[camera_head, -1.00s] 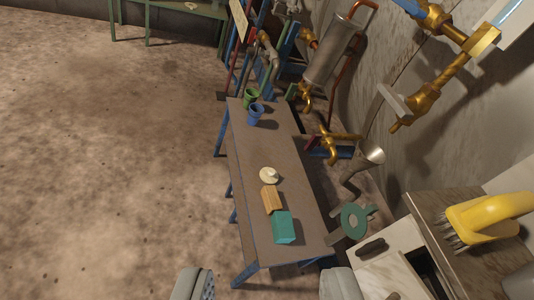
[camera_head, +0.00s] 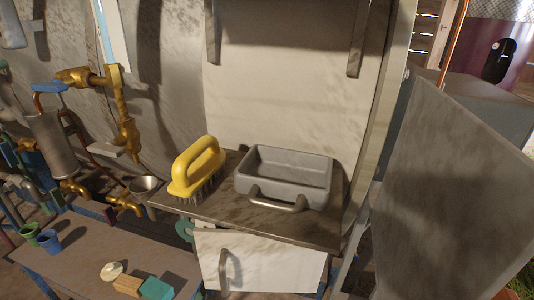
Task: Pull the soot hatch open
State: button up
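A pale hatch door (camera_head: 268,262) with an upright grey bar handle (camera_head: 224,270) near its left side sits under a brown shelf in the lower middle. It is the thing here that looks most like the soot hatch, but no label shows.
A grey tray (camera_head: 284,170) with a front handle and a yellow brush (camera_head: 196,166) stand on the brown shelf (camera_head: 318,235) above the hatch. A low table (camera_head: 90,262) is at left. Brass pipes (camera_head: 122,110) are at upper left. A large grey panel (camera_head: 450,190) stands at right.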

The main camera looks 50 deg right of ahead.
aim_at(229, 260)
jog(key=z, duration=1.05)
